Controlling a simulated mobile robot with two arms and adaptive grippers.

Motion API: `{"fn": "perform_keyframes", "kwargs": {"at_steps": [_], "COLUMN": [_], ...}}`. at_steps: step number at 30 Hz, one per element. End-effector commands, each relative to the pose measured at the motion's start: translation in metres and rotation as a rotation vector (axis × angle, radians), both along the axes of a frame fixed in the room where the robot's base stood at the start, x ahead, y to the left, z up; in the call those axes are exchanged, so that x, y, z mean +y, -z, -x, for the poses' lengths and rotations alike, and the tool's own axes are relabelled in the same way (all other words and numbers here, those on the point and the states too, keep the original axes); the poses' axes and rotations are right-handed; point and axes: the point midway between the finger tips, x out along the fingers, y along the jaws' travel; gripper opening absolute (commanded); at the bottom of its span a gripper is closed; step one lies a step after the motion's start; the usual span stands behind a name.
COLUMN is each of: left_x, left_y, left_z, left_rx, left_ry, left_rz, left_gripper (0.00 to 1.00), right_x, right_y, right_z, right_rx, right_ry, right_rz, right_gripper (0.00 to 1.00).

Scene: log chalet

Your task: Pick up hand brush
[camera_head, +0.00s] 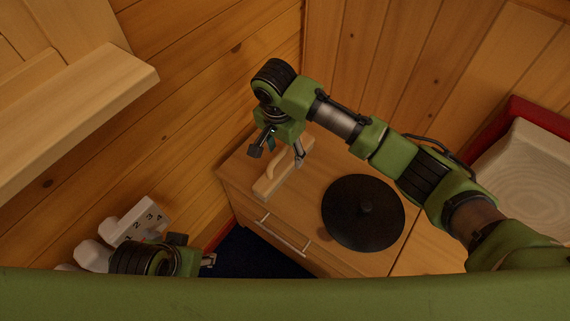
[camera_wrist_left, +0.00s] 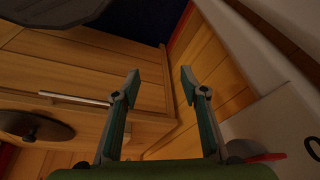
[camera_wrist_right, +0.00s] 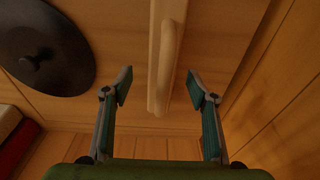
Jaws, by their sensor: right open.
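The hand brush (camera_head: 266,187) is pale wood with a raised handle. It lies near the left end of the wooden cabinet top (camera_head: 316,170). My right gripper (camera_head: 277,154) is open and empty above the brush, one finger on each side of its line. In the right wrist view the brush (camera_wrist_right: 163,50) runs lengthwise between the open fingers (camera_wrist_right: 160,88), and its handle end reaches toward the gap. Part of the brush is hidden by the gripper in the head view. My left gripper (camera_wrist_left: 160,84) is open and empty, low beside the cabinet front; it is partly hidden in the head view (camera_head: 208,261).
A round black lid with a knob (camera_head: 362,212) lies on the cabinet top right of the brush. Log walls (camera_head: 215,110) close in behind. A wooden shelf (camera_head: 85,105) juts out at left. White numbered containers (camera_head: 135,222) stand at lower left. A pale basin (camera_head: 525,175) is at right.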

Motion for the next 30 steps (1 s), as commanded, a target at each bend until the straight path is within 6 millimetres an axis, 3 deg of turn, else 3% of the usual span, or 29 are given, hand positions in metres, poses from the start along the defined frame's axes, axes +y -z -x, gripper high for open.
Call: {"fn": "perform_keyframes", "kwargs": {"at_steps": [9, 12, 21, 30], "left_x": [0.0, -0.005, -0.019, -0.02], "left_y": [0.014, 0.016, -0.003, -0.006], "left_z": [0.0, -0.02, -0.063, -0.067], "left_rx": [-0.002, -0.078, -0.26, -0.279], "left_ry": [0.0, 0.006, 0.022, 0.023], "left_rz": [0.0, 0.015, 0.053, 0.058], "left_gripper": [0.4, 0.4, 0.4, 0.4], "right_x": [-0.001, -0.001, -0.001, -0.001], "right_y": [0.03, 0.046, 0.061, 0.062], "right_z": [-0.004, -0.008, -0.009, -0.009], "right_rx": [0.001, -0.001, -0.001, -0.002], "right_ry": [-0.001, 0.0, -0.002, -0.002], "right_rz": [0.001, 0.002, 0.0, -0.001], "right_gripper": [0.53, 0.53, 0.53, 0.53]}}
